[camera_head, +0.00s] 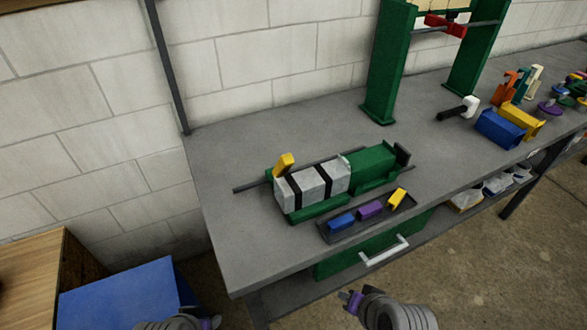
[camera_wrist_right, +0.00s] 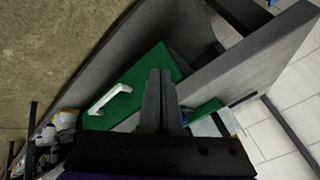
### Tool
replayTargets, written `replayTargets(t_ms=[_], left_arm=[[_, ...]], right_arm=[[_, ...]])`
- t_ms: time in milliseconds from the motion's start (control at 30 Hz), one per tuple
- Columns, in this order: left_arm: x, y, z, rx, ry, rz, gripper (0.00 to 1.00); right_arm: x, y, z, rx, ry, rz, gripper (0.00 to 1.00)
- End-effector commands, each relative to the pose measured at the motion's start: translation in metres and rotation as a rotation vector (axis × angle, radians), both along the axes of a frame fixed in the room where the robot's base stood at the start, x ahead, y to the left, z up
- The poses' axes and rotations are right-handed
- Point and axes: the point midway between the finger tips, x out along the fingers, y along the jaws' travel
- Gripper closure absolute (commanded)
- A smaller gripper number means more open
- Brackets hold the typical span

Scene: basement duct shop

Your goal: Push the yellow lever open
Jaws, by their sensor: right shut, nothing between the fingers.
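A yellow upright piece (camera_head: 285,163) stands at the left end of a green machine (camera_head: 320,210) with grey blocks and black bands. A second, smaller yellow piece (camera_head: 397,198) sits tilted at the right end of a dark tray (camera_head: 331,238) in front of the machine, beside a purple piece (camera_head: 370,210) and a blue piece (camera_head: 341,221). I cannot tell which yellow piece is the lever. My right gripper (camera_head: 350,299) is shut and empty, in front of the bench and apart from both; its fingers show in the right wrist view (camera_wrist_right: 160,92). My left gripper (camera_head: 212,322) is partly cut off at the bottom edge.
The grey bench (camera_head: 240,245) has a green drawer (camera_head: 340,262) with a white handle (camera_head: 385,250). A green frame (camera_head: 385,70), a hammer (camera_head: 458,108) and a blue bin (camera_head: 500,129) stand farther right. A blue box (camera_head: 120,295) is at lower left.

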Motion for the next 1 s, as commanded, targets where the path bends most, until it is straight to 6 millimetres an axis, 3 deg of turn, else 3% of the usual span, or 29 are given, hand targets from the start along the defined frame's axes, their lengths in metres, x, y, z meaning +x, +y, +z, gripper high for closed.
replayTargets(t_ms=[100, 300, 600, 800, 1000], left_arm=[[0.003, 0.000, 0.013, 0.000, -0.006, 0.000, 0.50], [0.007, 0.000, 0.030, 0.000, -0.014, 0.000, 0.50], [0.013, 0.000, 0.050, 0.000, -0.025, 0.000, 0.50], [0.015, 0.000, 0.054, 0.000, -0.028, 0.000, 0.50], [0.015, 0.000, 0.054, 0.000, -0.028, 0.000, 0.50]], right_arm=[[0.031, 0.027, 0.025, 0.334, -0.024, -0.255, 1.00], [0.077, 0.055, 0.070, 0.957, 0.030, -0.694, 1.00], [0.124, 0.057, 0.121, 1.737, 0.261, -1.181, 1.00], [0.134, 0.052, 0.131, 1.951, 0.362, -1.305, 1.00], [0.135, 0.051, 0.131, 1.977, 0.375, -1.321, 1.00]])
